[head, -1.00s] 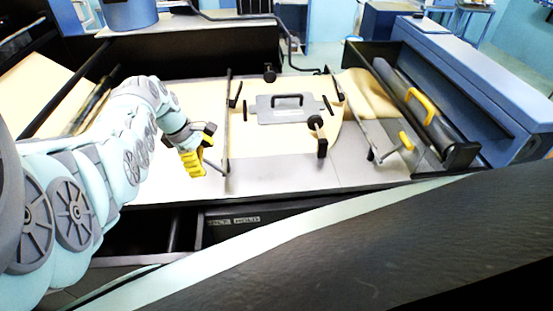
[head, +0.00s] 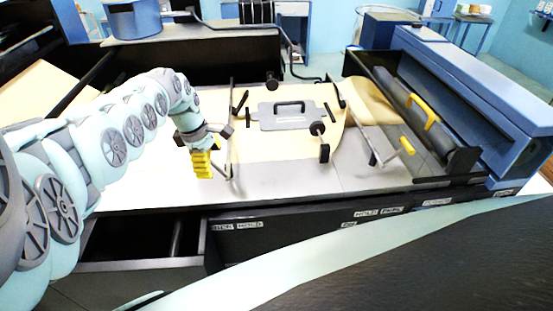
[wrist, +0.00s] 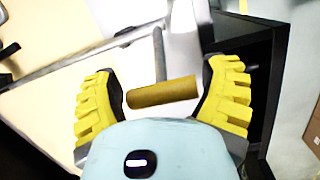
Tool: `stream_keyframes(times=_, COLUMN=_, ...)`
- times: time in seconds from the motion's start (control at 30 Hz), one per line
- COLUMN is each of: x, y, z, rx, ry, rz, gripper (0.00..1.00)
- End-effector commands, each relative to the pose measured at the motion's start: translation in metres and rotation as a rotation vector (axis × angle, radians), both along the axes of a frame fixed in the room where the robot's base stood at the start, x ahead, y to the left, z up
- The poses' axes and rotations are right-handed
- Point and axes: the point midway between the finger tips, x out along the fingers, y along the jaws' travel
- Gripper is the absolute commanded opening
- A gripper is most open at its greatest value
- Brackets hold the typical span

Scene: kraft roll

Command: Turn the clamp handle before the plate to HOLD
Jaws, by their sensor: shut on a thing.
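My gripper (head: 203,172) with yellow fingers is at the left end of the table, left of the plate. In the head view my fingers hide this handle, at the near end of the left clamp bar (head: 230,130). The grey plate (head: 285,121) with a black grip lies flat on the tan paper. Labels on the table's front edge (head: 237,226) include one reading HOLD.
A second yellow handle (head: 407,144) stands on the right clamp bar. A dark roll with a yellow grip (head: 424,110) lies at the right. A black knobbed post (head: 320,140) stands near the plate. An open drawer (head: 140,248) is below the left front.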

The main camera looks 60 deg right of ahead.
Motion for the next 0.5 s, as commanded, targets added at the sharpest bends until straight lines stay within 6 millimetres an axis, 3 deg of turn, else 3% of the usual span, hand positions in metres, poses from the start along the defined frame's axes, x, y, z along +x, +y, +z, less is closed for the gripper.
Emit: stream_keyframes(times=0.5, x=-0.0052, y=-0.0071, z=0.0003, rx=0.056, ry=-0.05, rz=-0.002, gripper=0.35)
